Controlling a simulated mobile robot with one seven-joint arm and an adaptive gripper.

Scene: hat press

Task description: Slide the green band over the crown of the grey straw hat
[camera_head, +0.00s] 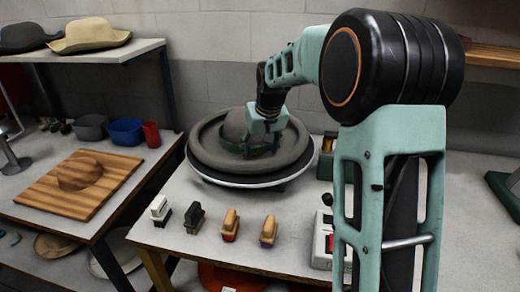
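The grey straw hat (222,160) lies brim-down on a round white-edged plate on the middle table, its crown pointing up. A dark green band (257,151) shows at the front of the crown, low down near the brim. The back of the band is hidden by the crown and my gripper, so I cannot tell if it sits level all round. My gripper (262,138) reaches down over the right side of the crown, at the band. Its fingertips are too small and partly hidden to show whether they are shut on it.
Several brushes stand along the front of the table, one of them a yellow-and-red brush (230,226). A white device (322,240) is at the right, partly behind my arm. A striped wooden board (80,184) and blue bowl (126,131) are on the left table.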

